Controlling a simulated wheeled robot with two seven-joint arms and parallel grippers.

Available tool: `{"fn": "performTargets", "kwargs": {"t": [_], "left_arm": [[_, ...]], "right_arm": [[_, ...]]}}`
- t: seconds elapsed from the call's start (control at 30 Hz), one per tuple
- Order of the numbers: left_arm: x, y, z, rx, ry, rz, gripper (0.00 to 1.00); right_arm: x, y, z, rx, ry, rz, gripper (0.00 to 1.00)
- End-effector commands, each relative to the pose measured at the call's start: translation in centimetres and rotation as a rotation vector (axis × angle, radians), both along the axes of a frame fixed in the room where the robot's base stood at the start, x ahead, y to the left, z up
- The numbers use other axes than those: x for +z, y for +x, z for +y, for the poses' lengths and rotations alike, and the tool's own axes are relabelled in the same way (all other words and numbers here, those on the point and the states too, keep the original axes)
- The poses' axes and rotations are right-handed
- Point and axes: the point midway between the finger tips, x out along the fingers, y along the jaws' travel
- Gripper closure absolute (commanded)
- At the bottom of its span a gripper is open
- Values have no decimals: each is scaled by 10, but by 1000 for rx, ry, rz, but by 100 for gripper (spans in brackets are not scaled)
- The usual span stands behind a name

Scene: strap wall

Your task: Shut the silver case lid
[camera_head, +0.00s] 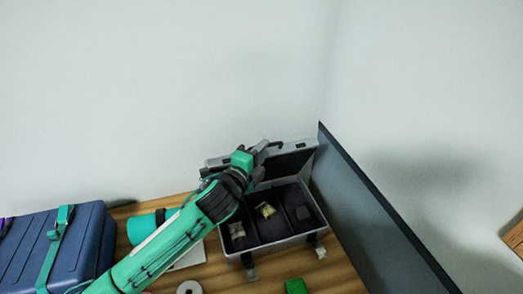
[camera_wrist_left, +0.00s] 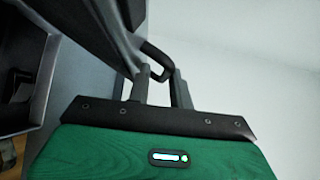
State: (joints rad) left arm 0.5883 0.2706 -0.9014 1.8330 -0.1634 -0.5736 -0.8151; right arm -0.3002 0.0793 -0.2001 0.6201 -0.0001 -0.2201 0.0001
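The silver case (camera_head: 270,248) stands open on the wooden table, with small items in its dark, divided inside. Its lid (camera_head: 295,160) is raised at the back, near the wall. My left gripper (camera_head: 262,150) is up at the lid's upper edge, and my arm hides part of the lid and the case's left side. In the left wrist view, the gripper's fingers (camera_wrist_left: 160,90) stand a little apart, with pale wall showing between them. The dark lid (camera_wrist_left: 95,25) is close to the fingertips, with a dark curved piece at the tips. I cannot tell whether they touch.
A blue case (camera_head: 85,245) with a teal strap stands at the left, beside a teal cylinder (camera_head: 142,228). A white roll (camera_head: 189,288) and a green block (camera_head: 296,286) lie in front. A dark grey panel (camera_head: 365,215) runs along the right, close to the silver case.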

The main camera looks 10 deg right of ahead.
Motion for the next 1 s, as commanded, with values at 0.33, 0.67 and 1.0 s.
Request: {"fn": "performTargets", "kwargs": {"t": [0.33,0.67,1.0], "left_arm": [[1,0,0,0,0,-2,81],[1,-9,7,-1,-1,-5,81],[1,-60,44,-1,-1,-5,81]], "right_arm": [[0,0,-1,0,-1,0,64],[-5,0,-1,0,-1,0,64],[-24,0,-1,0,-1,0,64]]}}
